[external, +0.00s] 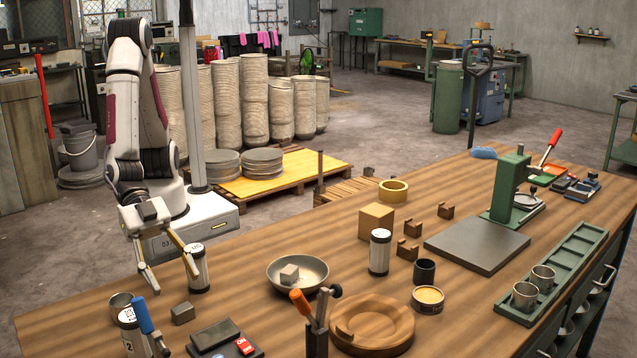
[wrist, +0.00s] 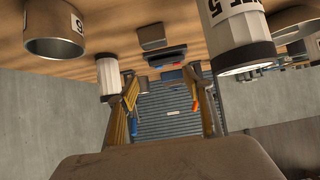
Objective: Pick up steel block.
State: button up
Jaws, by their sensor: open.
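A small dark grey block (external: 182,313), which looks like the steel block, lies on the wooden bench at the front left. In the wrist view a grey block (wrist: 152,36) sits beyond the fingertips, roughly centred between them. A lighter grey cube (external: 289,273) lies in a shallow metal pan (external: 298,289); I cannot tell for certain which of the two is steel. My gripper (external: 176,285) is open and empty, pointing down above and just behind the dark block. Its two spread fingers also show in the wrist view (wrist: 158,74).
A white canister (external: 198,268) stands close beside my right finger. Another canister (external: 131,331), a metal cup (external: 122,306), a blue-handled tool (external: 145,316) and a dark case (external: 215,336) crowd around the block. The wooden dish (external: 372,324) is further right.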

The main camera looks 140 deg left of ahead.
aim_at(182, 307)
jog(key=shift+f, duration=1.2)
jog(key=shift+f, duration=0.1)
jog(key=shift+f, duration=1.6)
jog(key=shift+x, duration=1.4)
jog(key=shift+r, duration=0.1)
jog(key=c, duration=1.4)
